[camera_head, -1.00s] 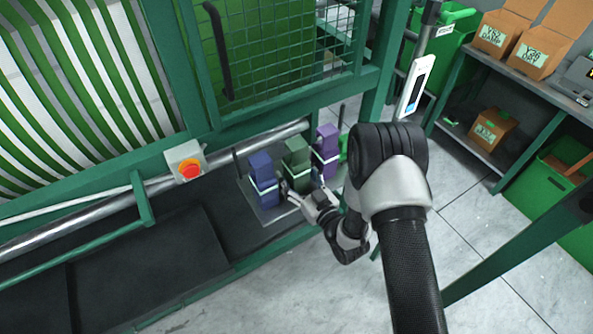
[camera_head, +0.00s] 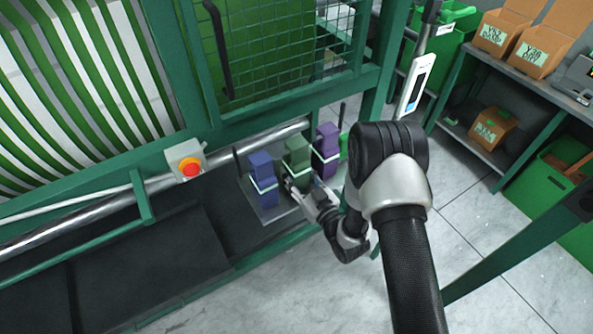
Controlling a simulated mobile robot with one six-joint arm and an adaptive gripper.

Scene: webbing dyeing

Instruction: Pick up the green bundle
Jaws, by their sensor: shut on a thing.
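The green bundle (camera_head: 297,152) stands upright with a pale band around its middle. It is between the blue bundle (camera_head: 262,172) on its left and the purple bundle (camera_head: 326,145) on its right. All of them are at the grey tray (camera_head: 270,213) at the end of the dark bench. My gripper (camera_head: 298,184) reaches in from the front right and is shut on the lower part of the green bundle. The bundle's base and part of the fingers are hidden, so I cannot tell whether it touches the tray.
A control box with a red button (camera_head: 189,166) is left of the tray. A green mesh guard (camera_head: 262,62) stands behind. Thin dark posts rise at the tray's edges. A shelf with cardboard boxes (camera_head: 541,48) is at the right.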

